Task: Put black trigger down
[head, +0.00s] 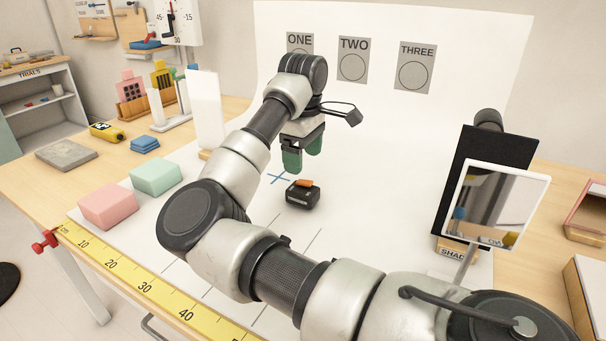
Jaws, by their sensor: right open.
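The black trigger (302,197), a small black box with an orange piece on top, rests on the white sheet (375,190) just in front of the blue cross mark (279,178). My right gripper (302,158), with green fingertips, is open and empty. My left gripper is not in view.
Pink (108,205) and mint (156,176) blocks sit at the left, behind the yellow ruler (150,290). A white upright card (206,110) stands behind them. A framed mirror (495,205) and a black panel (470,150) stand at the right.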

